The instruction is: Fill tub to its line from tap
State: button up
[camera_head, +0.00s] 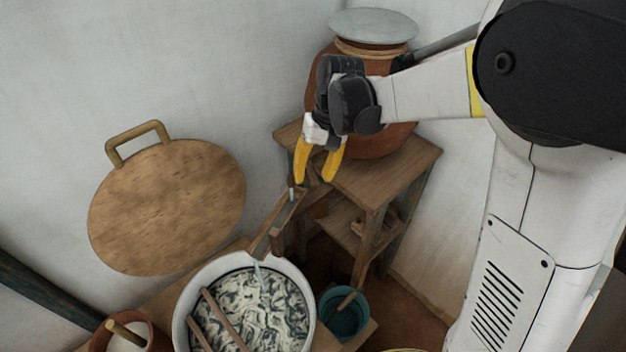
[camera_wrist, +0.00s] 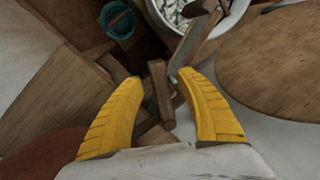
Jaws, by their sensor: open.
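The white tub (camera_head: 181,318) stands low at the centre of the head view, with dark and pale marbled strands in it and wooden sticks across it. Its rim also shows at the top of the wrist view (camera_wrist: 158,18). A wooden trough (camera_head: 268,232) slopes down to the tub, and a thin pale streak, perhaps water, hangs from its lower end. My gripper (camera_head: 313,182) is open with yellow fingers above the trough's upper end. In the wrist view a wooden bar (camera_wrist: 160,92), perhaps the tap handle, lies between the fingers, apparently untouched. The fill line cannot be made out.
A clay pot (camera_head: 380,142) with a grey lid (camera_head: 373,24) stands on a wooden stand (camera_head: 400,170) behind my gripper. A teal bucket (camera_head: 345,318) is right of the tub. A round wooden lid (camera_head: 165,210) leans on the wall. Another clay vessel (camera_head: 155,335) is at lower left.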

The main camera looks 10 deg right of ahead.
jog(key=shift+f, duration=0.4)
jog(key=shift+a, duration=0.1)
grip_shut()
jog(key=d+n, duration=0.1)
jog(key=n, duration=0.1)
jog(key=w+d+n+g+p, duration=0.1)
jog(key=d+n, duration=0.1)
jog(key=n, duration=0.1)
jog(key=shift+w+d+n, duration=0.15)
jog(key=shift+d+n, duration=0.05)
jog(key=shift+n, duration=0.1)
